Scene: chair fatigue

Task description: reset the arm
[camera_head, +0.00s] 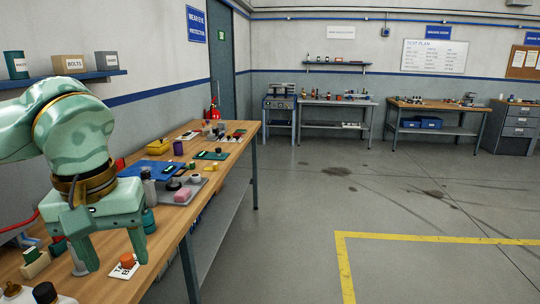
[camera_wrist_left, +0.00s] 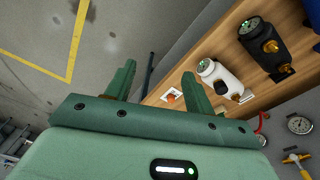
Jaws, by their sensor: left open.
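My left arm comes in from the left in the head view, pale green with brass rings. Its gripper (camera_head: 115,245) points down over the near end of the wooden workbench (camera_head: 228,158), with its two fingers apart and nothing between them. The left wrist view also shows this gripper (camera_wrist_left: 157,82) open and empty, with floor and the bench edge beyond its fingers. A white card with an orange-red piece (camera_head: 127,262) lies on the bench beside the right finger. It also shows in the left wrist view (camera_wrist_left: 171,96). My right gripper is in neither view.
A wall shelf (camera_head: 60,79) is above. Open floor lies right.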

